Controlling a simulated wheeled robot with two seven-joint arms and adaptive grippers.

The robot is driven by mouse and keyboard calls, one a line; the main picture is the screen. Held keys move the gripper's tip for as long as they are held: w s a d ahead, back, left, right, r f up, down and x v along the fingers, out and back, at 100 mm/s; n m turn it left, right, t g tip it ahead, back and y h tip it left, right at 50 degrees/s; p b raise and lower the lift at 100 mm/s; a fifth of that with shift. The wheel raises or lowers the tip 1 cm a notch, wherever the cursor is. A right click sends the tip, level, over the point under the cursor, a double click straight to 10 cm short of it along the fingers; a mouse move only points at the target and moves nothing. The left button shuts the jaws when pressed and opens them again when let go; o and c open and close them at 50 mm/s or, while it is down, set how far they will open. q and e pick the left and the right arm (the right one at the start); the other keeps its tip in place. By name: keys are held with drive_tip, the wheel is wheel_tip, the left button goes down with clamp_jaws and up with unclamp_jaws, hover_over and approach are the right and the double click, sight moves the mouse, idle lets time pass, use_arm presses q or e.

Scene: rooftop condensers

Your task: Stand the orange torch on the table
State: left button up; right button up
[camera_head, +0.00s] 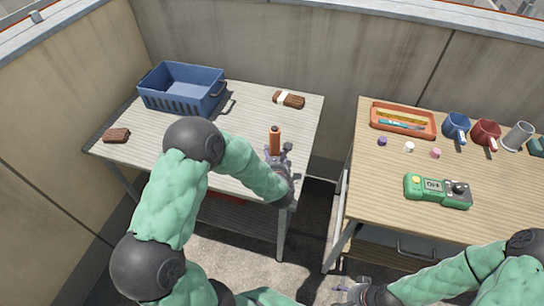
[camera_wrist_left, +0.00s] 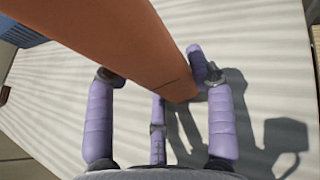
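The orange torch (camera_head: 274,140) stands roughly upright at the front right part of the left, grey table (camera_head: 240,115). My left gripper (camera_head: 284,153) is at the torch. In the left wrist view the torch (camera_wrist_left: 125,45) runs from the upper left down between the purple fingers of my left gripper (camera_wrist_left: 155,82), which close around it. Shadows of torch and fingers fall on the table top. Whether the torch's lower end touches the table is not clear. My right gripper (camera_head: 352,289) is low at the bottom, away from the torch; its fingers are too small to judge.
The grey table also holds a blue basket (camera_head: 183,88) and two brown brushes (camera_head: 289,99) (camera_head: 117,135). The wooden table on the right carries an orange tray (camera_head: 403,121), mugs (camera_head: 457,127) (camera_head: 486,132) and a green device (camera_head: 437,190). The grey table's middle is clear.

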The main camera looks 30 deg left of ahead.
use_arm(q)
drive_tip(key=shift+o, duration=0.4)
drive_tip(key=shift+s+f, duration=0.1)
drive_tip(key=shift+r+p, duration=0.7)
drive_tip(key=shift+p, duration=0.1)
drive_tip(key=p+v, duration=0.3)
drive_tip(key=v, duration=0.7)
drive_tip(key=shift+s+d+r, duration=0.1)
drive_tip(key=shift+d+r, duration=0.1)
drive_tip(key=shift+d, duration=0.15)
drive_tip(key=shift+s+d+r+p, duration=0.15)
drive_tip(key=shift+s+d+p, duration=0.2)
drive_tip(key=shift+s, duration=0.2)
